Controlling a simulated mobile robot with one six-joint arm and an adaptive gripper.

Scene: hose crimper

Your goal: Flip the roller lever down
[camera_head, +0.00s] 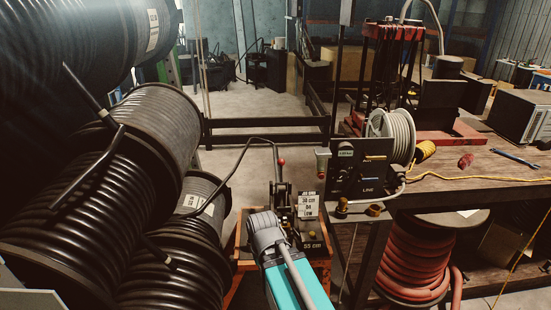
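A lever with a red knob (281,162) stands upright on a dark machine in the lower middle of the head view. I take it to be the roller lever. The machine sits on an orange-framed stand (241,265), with a white label (308,205) reading "30 cm 04 low" and a "55 cm" marking below it. My teal arm reaches in from the bottom, and its grey wrist is in front of the machine, below and left of the knob. The wrist hides my gripper's fingers, so I cannot tell their opening or whether they touch anything.
Large black hose reels (130,150) fill the left side. A black hose arcs from them towards the machine. A workbench (470,180) on the right carries a control box (360,168), a white hose reel (392,135) and tools. A red hose reel (415,260) is underneath. Open floor lies behind.

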